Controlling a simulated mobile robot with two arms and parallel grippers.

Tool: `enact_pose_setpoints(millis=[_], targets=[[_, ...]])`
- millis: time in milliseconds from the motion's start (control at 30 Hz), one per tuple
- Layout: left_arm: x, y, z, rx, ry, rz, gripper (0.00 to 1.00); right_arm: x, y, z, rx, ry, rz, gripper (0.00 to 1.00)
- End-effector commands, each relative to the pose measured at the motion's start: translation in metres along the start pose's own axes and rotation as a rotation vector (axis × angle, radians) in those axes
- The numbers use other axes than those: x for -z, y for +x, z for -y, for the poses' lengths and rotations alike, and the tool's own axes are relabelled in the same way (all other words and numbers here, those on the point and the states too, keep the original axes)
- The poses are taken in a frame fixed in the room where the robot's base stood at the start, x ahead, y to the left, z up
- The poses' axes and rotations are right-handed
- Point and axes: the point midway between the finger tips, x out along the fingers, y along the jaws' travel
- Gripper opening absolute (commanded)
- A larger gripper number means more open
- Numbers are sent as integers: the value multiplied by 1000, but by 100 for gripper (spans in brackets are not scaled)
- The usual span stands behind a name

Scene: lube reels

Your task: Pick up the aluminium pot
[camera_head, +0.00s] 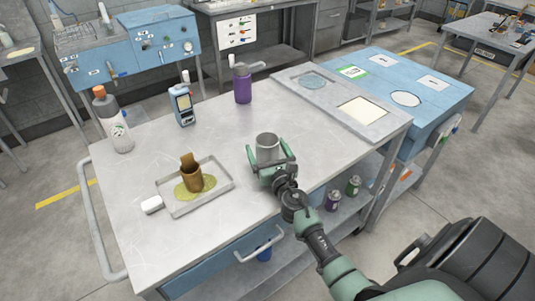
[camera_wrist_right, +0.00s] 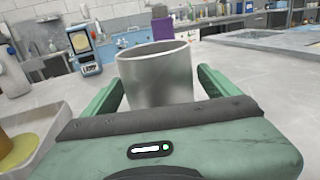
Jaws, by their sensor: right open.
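The aluminium pot (camera_head: 268,143) is a plain grey metal cup standing upright on the light worktop, near the middle of the table. In the right wrist view the pot (camera_wrist_right: 157,78) is large and central, with its open rim upward. My right gripper (camera_head: 270,158) is open, with one green finger on each side of the pot. In the wrist view the right gripper's fingers (camera_wrist_right: 160,92) flank the pot, and gaps seem to show beside it. The pot's lower part is hidden behind the gripper body. My left gripper is not in view.
A metal tray (camera_head: 224,180) with a brown container (camera_head: 193,177) in yellowish liquid lies left of the pot. A white block (camera_head: 151,204), a grey bottle (camera_head: 116,125), a blue handheld device (camera_head: 182,105) and a purple bottle (camera_head: 242,84) stand around. The worktop right of the pot is clear.

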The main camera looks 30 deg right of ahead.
Motion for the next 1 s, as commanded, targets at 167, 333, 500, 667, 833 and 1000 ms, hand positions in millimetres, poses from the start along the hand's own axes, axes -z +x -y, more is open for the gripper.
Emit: enact_pose_setpoints(millis=[167, 333, 500, 667, 833, 1000], targets=[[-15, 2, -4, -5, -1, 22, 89, 0, 21, 0, 0, 0, 1, 89], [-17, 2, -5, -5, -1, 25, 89, 0, 23, 0, 0, 0, 0, 89], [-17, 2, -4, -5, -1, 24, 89, 0, 23, 0, 0, 0, 0, 67], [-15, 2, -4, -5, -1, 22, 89, 0, 23, 0, 0, 0, 0, 23], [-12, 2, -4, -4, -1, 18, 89, 0, 23, 0, 0, 0, 1, 20], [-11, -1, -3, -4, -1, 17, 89, -4, 23, 0, 0, 0, 1, 20]])
